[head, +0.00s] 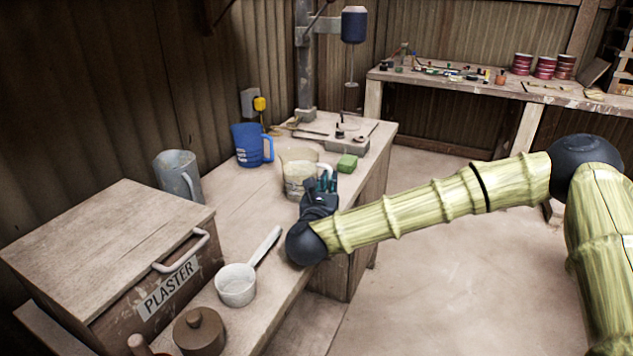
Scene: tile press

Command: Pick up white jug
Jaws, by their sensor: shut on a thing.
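The white jug (297,168), cream-white and smeared, stands upright on the wooden bench (225,210), towards its far half. Its white handle faces right, towards my gripper (326,181). My gripper reaches in from the right at the bench's front edge and is shut on the jug at its handle side. The fingers and the dark hand hide the lower part of the handle and the jug's lower right side. I cannot tell whether the jug's base touches the bench.
A blue jug (247,146) and a grey jug (177,176) stand along the wall. A green block (347,163) lies just right of the jug. A white ladle (238,284), a plaster box (110,235) and a drill press (305,65) are nearby. Open floor lies right.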

